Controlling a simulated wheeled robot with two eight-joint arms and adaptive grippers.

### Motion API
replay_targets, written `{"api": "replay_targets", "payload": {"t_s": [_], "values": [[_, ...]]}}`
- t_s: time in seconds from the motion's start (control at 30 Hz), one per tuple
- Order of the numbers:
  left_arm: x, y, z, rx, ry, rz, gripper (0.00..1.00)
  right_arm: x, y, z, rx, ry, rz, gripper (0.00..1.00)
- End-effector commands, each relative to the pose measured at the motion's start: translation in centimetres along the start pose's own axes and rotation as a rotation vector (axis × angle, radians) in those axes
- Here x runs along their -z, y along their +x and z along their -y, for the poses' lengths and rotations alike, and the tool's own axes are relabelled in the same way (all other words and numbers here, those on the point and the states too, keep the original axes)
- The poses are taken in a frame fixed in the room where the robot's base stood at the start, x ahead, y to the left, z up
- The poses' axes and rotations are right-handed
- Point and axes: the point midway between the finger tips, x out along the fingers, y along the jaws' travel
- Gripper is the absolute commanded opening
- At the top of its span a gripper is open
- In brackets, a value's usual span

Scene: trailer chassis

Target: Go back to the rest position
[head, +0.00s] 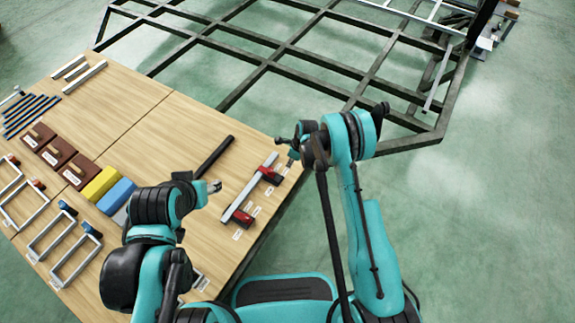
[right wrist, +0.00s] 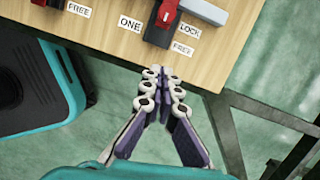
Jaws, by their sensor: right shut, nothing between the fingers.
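My right arm comes in from the right in the head view, and its gripper (head: 293,154) hangs by the table's right edge, partly hidden by the arm. In the right wrist view the fingers of this gripper (right wrist: 160,88) are together with nothing between them, over the floor just off the table edge. My left gripper (head: 214,187) is above the table in the head view, near a black bar; it is too small to tell whether it is open.
A wooden table (head: 125,140) holds a red-and-silver clamp (head: 249,191), a black bar (head: 215,156), yellow block (head: 100,184), blue block (head: 119,194) and several frames. The clamp's red part (right wrist: 166,14) is near my right fingers. A dark chassis frame (head: 268,67) stands behind. Green floor is clear right.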

Motion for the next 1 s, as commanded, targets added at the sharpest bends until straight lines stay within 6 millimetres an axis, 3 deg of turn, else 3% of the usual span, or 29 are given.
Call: {"api": "replay_targets", "payload": {"t_s": [0.67,0.77,0.83,1.0], "values": [[0.0,-0.1,0.0,0.0,0.0,0.0,0.5,0.0,-0.7,0.1,0.002,-0.008,0.0,0.0],[0.1,-0.1,0.0,0.0,0.0,0.0,0.5,-0.4,-2.7,0.4,0.016,-0.058,0.002,0.0],[0.1,-0.1,0.0,0.0,0.0,0.0,0.5,-0.7,-5.4,0.7,0.036,-0.127,0.003,0.0],[0.1,-0.1,0.0,0.0,0.0,0.0,0.5,-1.1,-14.2,0.7,0.104,-0.377,-0.005,0.0]]}}
